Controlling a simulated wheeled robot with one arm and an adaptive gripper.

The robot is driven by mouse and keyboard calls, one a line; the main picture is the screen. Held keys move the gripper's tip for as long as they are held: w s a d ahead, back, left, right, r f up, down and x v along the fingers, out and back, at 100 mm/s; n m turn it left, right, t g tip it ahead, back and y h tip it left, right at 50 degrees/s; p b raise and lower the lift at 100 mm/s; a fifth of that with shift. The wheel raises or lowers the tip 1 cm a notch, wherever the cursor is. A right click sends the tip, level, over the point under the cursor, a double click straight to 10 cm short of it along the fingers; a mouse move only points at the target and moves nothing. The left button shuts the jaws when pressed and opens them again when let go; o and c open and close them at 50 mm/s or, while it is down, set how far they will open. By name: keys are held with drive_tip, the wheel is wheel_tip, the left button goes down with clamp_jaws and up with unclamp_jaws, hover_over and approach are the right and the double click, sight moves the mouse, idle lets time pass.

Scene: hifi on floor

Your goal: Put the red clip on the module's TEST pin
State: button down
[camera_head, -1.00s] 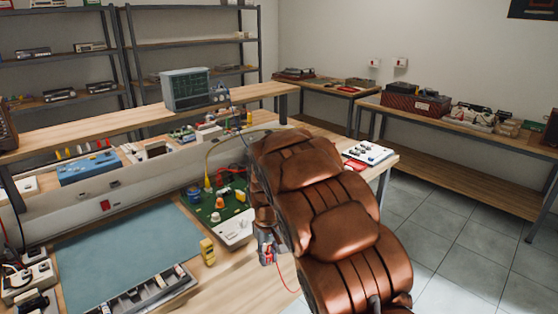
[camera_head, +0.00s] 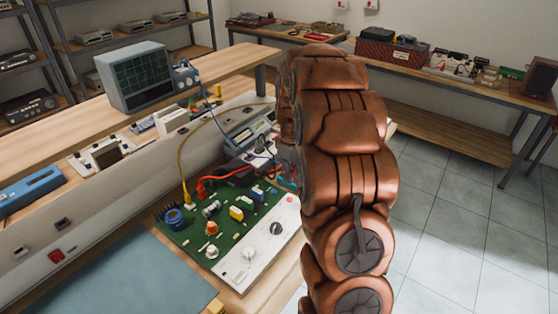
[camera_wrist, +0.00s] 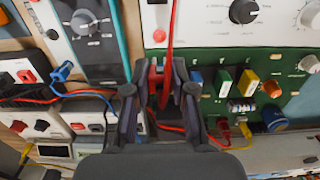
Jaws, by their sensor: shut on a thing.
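The module is a green circuit board with a white knobbed panel (camera_head: 262,241) on the bench, left of my arm in the head view. In the wrist view its board (camera_wrist: 290,104) lies on the right, beyond my fingers. My gripper (camera_wrist: 160,82) is shut on the red clip (camera_wrist: 157,80), whose red lead runs toward the picture's top. The clip appears over the module's edge; whether it touches anything cannot be told. In the head view my arm hides most of the gripper and clip. I cannot make out the TEST pin or its label.
A yellow lead (camera_head: 184,150) and red leads (camera_head: 228,176) run to the module's far side. Bench instruments (camera_wrist: 90,40) stand close left of my fingers in the wrist view. An oscilloscope (camera_head: 145,76) sits on the raised shelf. A blue-green mat (camera_head: 130,275) lies empty nearer the front.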

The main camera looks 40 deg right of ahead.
drive_tip(key=shift+d+f, duration=0.1)
drive_tip(key=shift+f, duration=0.05)
drive_tip(key=shift+f, duration=2.75)
drive_tip(key=shift+s+b, duration=0.15)
drive_tip(key=shift+b, duration=0.6)
drive_tip(key=shift+f+b, duration=0.45)
drive_tip(key=shift+f, duration=0.35)
idle(0.6)
drive_tip(key=c, duration=0.9)
unclamp_jaws()
